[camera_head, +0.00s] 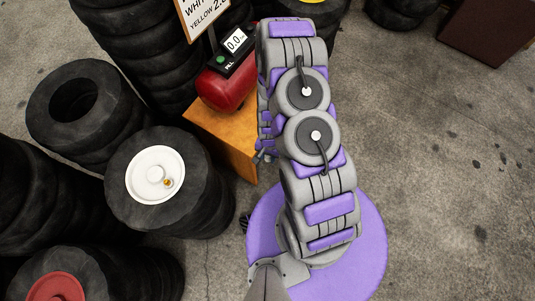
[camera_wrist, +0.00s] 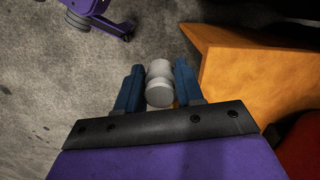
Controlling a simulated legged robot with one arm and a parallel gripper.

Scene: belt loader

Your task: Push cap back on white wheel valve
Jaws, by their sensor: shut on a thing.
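The white wheel (camera_head: 147,187) lies flat in a black tire on the left in the head view. Its small brass-coloured valve (camera_head: 168,182) shows near the right side of the hub, with no cap visible on it. My gripper (camera_wrist: 159,88) has its two blue fingers shut on a small pale grey, rounded thing, which looks like the cap (camera_wrist: 160,92). In the head view my gripper is mostly hidden by my arm, low beside the orange box and to the right of the white wheel. The white wheel is not seen in the wrist view.
The orange box (camera_head: 228,139) stands beside my gripper and also fills the right of the wrist view (camera_wrist: 255,85). A red tank (camera_head: 222,92) with a gauge (camera_head: 235,41) sits on it. Black tires (camera_head: 85,115) crowd the left, with a red wheel (camera_head: 57,288) below. The floor (camera_head: 430,170) at right is clear.

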